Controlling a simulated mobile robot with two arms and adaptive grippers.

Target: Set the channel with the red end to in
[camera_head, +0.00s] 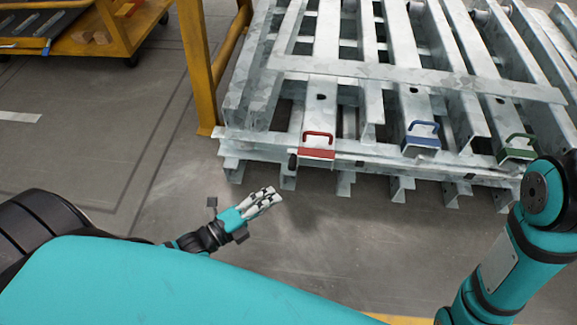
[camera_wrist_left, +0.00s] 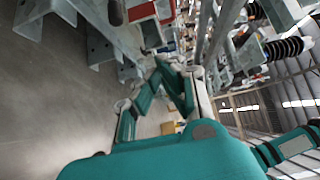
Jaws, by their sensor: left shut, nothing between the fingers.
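The channel with the red end (camera_head: 316,153) is a grey metal channel in the rack, with a red handle on its front end. In the head view its red end lies over the rack's front rail, farther forward against the rail than the blue and green ends. A red face (camera_wrist_left: 141,12) also shows at the top of the left wrist view. My left gripper (camera_head: 274,193) is shut and empty, in front of and below the red end, to its left and apart from it. My right arm enters at the right; its gripper is out of view.
The blue end (camera_head: 420,143) and green end (camera_head: 516,154) sit to the right on neighbouring channels. A yellow post (camera_head: 198,65) stands left of the rack. A yellow cart (camera_head: 95,38) is at the back left. Floor before the rack is clear.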

